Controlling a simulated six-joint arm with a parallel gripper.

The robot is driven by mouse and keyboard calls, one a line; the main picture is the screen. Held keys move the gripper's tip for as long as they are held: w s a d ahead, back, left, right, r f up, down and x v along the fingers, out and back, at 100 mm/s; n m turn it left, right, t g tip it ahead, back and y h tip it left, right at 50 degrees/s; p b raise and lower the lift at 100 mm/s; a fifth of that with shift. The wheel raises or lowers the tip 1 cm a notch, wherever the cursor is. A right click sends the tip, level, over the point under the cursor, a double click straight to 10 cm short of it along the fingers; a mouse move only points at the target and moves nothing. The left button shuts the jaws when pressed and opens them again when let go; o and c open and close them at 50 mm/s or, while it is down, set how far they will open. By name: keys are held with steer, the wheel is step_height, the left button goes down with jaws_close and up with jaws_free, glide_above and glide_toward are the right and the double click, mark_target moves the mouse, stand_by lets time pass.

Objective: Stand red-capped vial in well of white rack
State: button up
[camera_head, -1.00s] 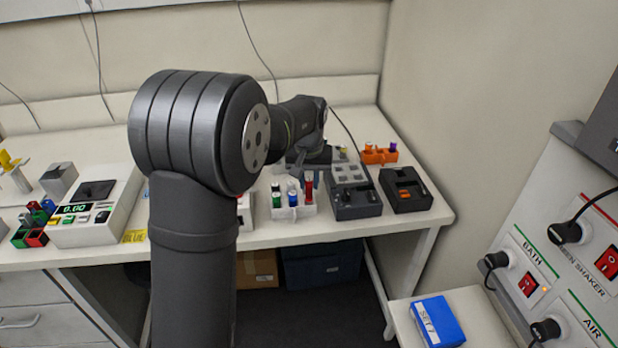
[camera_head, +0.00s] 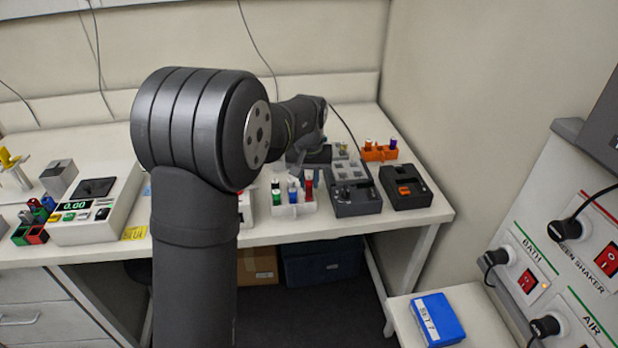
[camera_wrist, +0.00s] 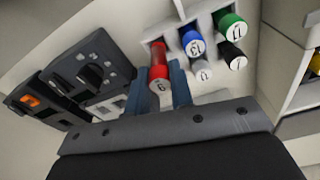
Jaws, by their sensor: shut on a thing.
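The red-capped vial (camera_wrist: 159,64) is between the blue fingers of my gripper (camera_wrist: 160,88) in the wrist view, its numbered cap facing the camera. My gripper is shut on it. Its lower end meets the right-hand corner of the white rack (camera_head: 297,210) as the head view sees it; I cannot tell how deep it sits in the well. The red vial (camera_head: 308,185) looks upright in the head view. My fingers are hard to make out there.
Blue (camera_wrist: 193,43), green (camera_wrist: 231,23), white (camera_wrist: 203,70) and black (camera_wrist: 233,56) capped vials stand close beside in the same rack. A dark grey device (camera_head: 355,203) is right of the rack, then a black device (camera_head: 405,190). An orange rack (camera_head: 379,154) stands behind.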

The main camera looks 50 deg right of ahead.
mark_target(309, 184)
steer(key=shift+f, duration=0.9)
stand_by(0.5)
steer(key=shift+f, duration=0.75)
steer(key=o, duration=0.8)
steer(key=shift+o, duration=0.2)
steer(key=shift+r, duration=3.45)
steer(key=shift+f, duration=0.1)
